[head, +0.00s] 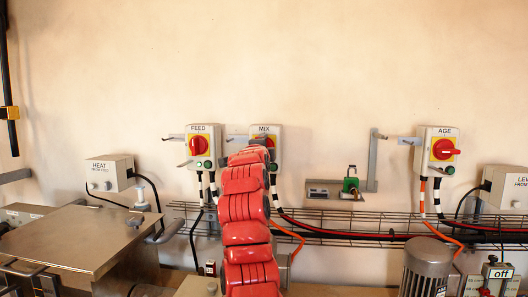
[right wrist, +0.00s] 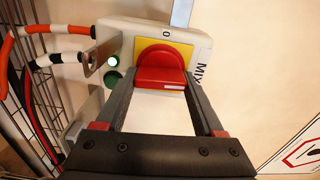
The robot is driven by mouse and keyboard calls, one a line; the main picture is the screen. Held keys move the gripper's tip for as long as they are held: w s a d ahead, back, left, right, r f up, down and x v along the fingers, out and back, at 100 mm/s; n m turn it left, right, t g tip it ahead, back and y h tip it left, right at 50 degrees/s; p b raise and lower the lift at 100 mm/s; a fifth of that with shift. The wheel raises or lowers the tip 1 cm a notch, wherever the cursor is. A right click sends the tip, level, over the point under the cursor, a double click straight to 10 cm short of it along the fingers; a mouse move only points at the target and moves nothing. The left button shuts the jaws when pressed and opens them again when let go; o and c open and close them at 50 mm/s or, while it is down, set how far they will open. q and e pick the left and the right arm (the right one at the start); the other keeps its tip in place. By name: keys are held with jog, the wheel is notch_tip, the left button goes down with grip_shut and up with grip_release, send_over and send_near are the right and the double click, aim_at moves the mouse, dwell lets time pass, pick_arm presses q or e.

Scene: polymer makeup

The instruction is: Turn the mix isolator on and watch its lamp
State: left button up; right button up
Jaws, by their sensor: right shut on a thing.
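The mix isolator (head: 269,131) is a pale box on the wall, mostly hidden behind my red right arm in the head view. In the right wrist view its box (right wrist: 120,32) shows sideways, with the letters MIX, a yellow plate and a red rotary handle (right wrist: 160,68). My right gripper (right wrist: 160,85) has one finger on each side of the handle and is shut on it. My left gripper is not in view.
The feed isolator (head: 202,134) is close on the left, the age isolator (head: 439,136) farther right. Metal brackets (head: 373,160) stick out from the wall. A wire cable tray (head: 340,222) runs below. A steel cabinet (head: 80,240) and a motor (head: 428,262) stand in front.

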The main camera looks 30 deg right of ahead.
jog(key=shift+f+m, duration=0.1)
jog(key=shift+m, duration=0.4)
jog(key=o, duration=1.4)
jog(key=shift+d, duration=0.1)
jog(key=shift+s+a, duration=0.35)
jog(key=shift+s, duration=0.05)
jog(key=b+v, duration=0.3)
jog(key=v, duration=1.3)
jog(key=shift+s+a, duration=0.1)
jog(key=shift+s, duration=0.05)
